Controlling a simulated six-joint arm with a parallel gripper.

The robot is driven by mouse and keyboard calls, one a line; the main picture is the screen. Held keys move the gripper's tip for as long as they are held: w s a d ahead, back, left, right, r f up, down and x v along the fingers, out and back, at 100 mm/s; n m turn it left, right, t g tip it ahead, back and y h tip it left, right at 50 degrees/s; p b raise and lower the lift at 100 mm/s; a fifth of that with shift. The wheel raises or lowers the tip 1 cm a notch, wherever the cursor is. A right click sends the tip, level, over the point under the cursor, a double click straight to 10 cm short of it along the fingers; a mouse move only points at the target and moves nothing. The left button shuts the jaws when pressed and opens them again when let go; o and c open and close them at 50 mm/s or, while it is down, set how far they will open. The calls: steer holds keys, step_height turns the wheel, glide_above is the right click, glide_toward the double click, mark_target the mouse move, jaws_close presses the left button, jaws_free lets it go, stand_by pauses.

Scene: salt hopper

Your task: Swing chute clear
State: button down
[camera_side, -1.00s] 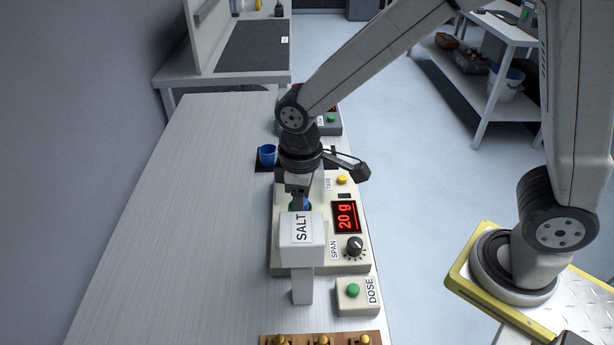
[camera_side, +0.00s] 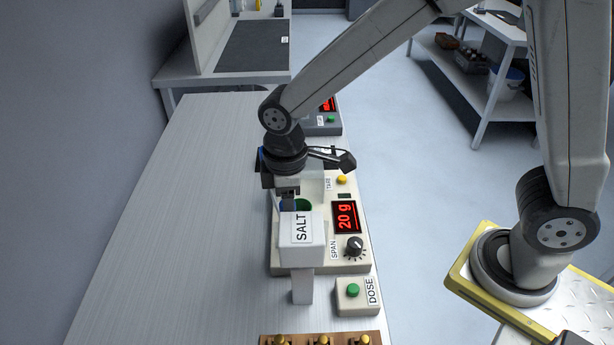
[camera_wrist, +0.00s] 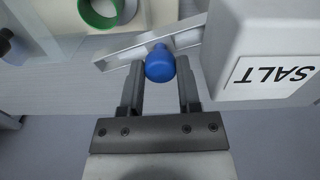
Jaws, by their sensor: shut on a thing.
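The chute (camera_wrist: 118,55) is a pale grey arm with a blue knob (camera_wrist: 160,68), seen in the wrist view. My gripper (camera_wrist: 160,80) is shut on the knob, with one finger on each side. In the side view my gripper (camera_side: 289,196) is just behind the white SALT hopper (camera_side: 302,257), left of the green-rimmed cup (camera_side: 304,205). The cup's green rim also shows at the top left of the wrist view (camera_wrist: 101,22), and the chute lies apart from its opening there. The hopper hides much of the chute in the side view.
The scale (camera_side: 361,240) under the cup reads 20 g. A DOSE button box (camera_side: 353,292) and a wooden rack (camera_side: 320,339) stand nearer the camera. The bench top (camera_side: 190,215) to the left is clear.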

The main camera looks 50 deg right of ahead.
steer(key=shift+w+a+n, duration=0.2)
steer(key=shift+a+n, duration=0.25)
steer(key=shift+n, duration=0.2)
steer(key=shift+w+a+n, duration=0.2)
steer(key=shift+a+n, duration=0.25)
steer(key=shift+n, duration=0.2)
steer(key=shift+c, duration=1.5)
jaws_free()
steer(key=shift+s, duration=0.1)
